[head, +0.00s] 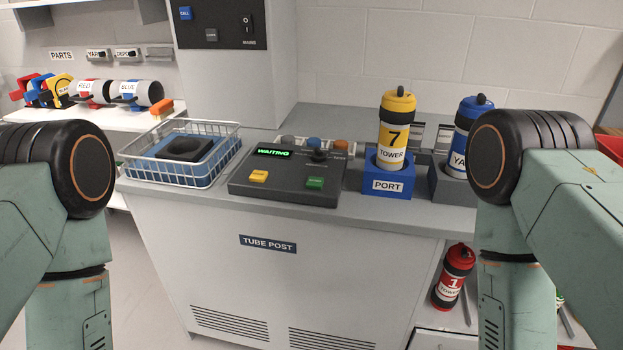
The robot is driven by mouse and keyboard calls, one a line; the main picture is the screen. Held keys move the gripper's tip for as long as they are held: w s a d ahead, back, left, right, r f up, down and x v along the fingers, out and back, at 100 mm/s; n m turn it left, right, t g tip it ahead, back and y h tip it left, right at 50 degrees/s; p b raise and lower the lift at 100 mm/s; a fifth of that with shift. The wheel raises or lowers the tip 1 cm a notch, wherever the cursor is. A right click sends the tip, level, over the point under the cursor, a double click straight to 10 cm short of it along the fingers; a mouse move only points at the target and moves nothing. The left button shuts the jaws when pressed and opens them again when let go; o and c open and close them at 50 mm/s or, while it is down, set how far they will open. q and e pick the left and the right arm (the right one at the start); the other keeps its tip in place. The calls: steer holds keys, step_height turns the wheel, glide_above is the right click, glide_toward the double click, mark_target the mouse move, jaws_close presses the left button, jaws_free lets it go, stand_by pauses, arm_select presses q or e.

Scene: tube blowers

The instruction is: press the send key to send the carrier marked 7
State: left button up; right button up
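The carrier marked 7 (393,137) is yellow with a white band reading 7 TOWER. It stands upright in the blue holder labelled PORT (388,186) on the counter. My arms flank the view; both grippers are out of the picture.
A wire basket (218,172) with a blue lining and black block stands left of the panel. A blue carrier (459,140) stands right of the port, partly hidden by my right arm. A red carrier marked 1 (453,277) leans lower right. Space above the panel is clear.

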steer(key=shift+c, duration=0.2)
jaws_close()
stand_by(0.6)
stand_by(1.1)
